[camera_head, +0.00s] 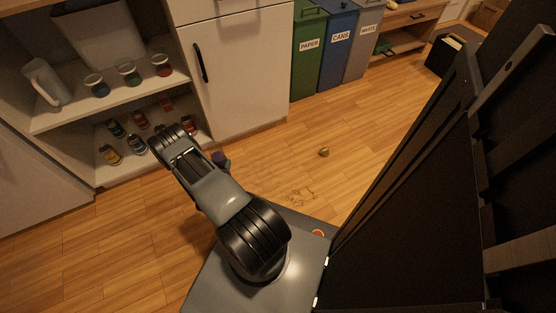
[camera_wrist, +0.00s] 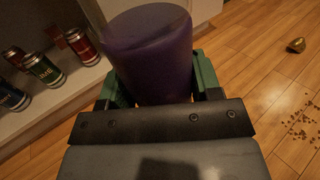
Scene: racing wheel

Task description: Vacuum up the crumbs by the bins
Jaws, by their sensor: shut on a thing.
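Brown crumbs (camera_head: 300,197) lie scattered on the wood floor in front of my base; they also show at the right edge of the wrist view (camera_wrist: 303,120). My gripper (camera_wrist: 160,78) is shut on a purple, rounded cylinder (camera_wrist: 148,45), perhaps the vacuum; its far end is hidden. In the head view only a bit of the purple cylinder (camera_head: 219,158) shows beside my arm, left of the crumbs and apart from them. The bins stand at the back: green PAPER (camera_head: 309,60), blue CANS (camera_head: 340,50) and grey WASTE (camera_head: 366,40).
A small gold-brown object (camera_head: 324,152) lies on the floor between crumbs and bins. An open shelf (camera_head: 70,115) with jars and cans stands at left, beside a white cabinet (camera_head: 240,80). A black box (camera_head: 443,58) is at back right. Floor before the bins is mostly clear.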

